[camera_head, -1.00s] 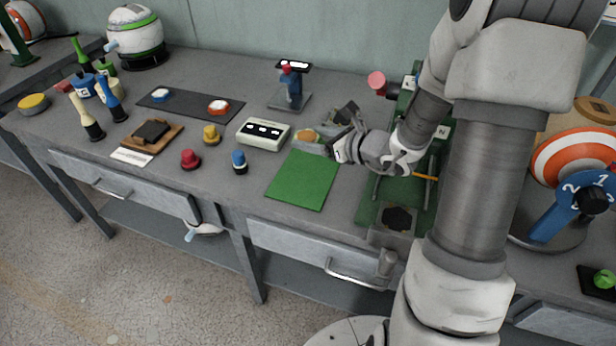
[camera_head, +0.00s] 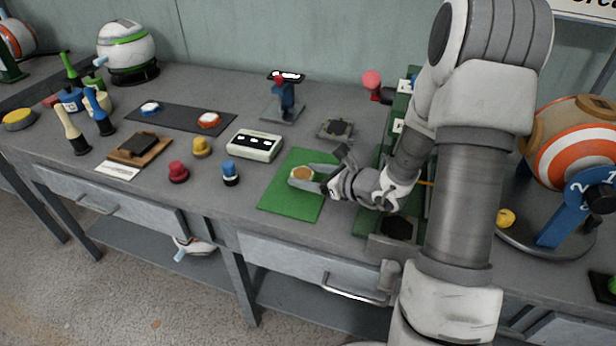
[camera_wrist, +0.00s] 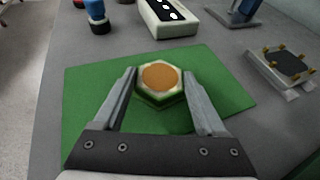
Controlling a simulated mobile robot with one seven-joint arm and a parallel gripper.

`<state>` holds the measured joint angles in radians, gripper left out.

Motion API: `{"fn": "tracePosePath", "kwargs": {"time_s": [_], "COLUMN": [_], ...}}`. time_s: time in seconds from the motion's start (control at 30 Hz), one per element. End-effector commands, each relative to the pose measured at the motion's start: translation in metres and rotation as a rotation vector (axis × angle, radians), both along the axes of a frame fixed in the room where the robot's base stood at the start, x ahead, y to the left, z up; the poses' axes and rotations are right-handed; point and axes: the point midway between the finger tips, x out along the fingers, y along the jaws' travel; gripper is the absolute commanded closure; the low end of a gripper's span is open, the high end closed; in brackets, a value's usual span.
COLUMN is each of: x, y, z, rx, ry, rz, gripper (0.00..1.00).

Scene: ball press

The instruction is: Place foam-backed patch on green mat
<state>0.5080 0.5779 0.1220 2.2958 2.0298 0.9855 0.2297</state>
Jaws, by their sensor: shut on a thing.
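The foam-backed patch (camera_wrist: 161,79) is a hexagonal piece with a round orange-tan top and a pale and green edge. It also shows in the head view (camera_head: 302,174). My gripper (camera_wrist: 160,92) is shut on the patch, with one finger on each side of it. In the head view, my gripper (camera_head: 305,178) reaches in from the right. The green mat (camera_head: 287,203) is flat on the table, and the patch is over its upper part. The mat surrounds the patch in the wrist view (camera_wrist: 90,100). I cannot tell whether the patch touches the mat.
A grey holder with a dark square top and small pegs (camera_wrist: 286,63) stands right of the mat. Blue (camera_head: 230,173) and red (camera_head: 178,172) knobs stand left. A green press (camera_head: 365,222) is close on the right.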

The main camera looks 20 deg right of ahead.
Motion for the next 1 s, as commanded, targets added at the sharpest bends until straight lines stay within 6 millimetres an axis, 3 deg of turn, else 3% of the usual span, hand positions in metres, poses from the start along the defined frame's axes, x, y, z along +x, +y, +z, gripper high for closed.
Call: {"fn": "tracePosePath", "kwargs": {"time_s": [0.27, 0.3, 0.43, 0.8, 1.0], "x": [0.000, 0.000, 0.000, -0.001, -0.032], "y": [0.000, 0.000, 0.000, -0.001, -0.023], "z": [-0.004, -0.003, -0.002, 0.004, 0.019], "rx": [-0.001, -0.001, -0.001, -0.001, -0.003], "ry": [-0.001, -0.001, -0.001, 0.001, 0.001], "rz": [0.000, 0.000, 0.000, -0.001, -0.005], "gripper": [0.79, 0.23, 0.00, 0.00, 0.00]}}
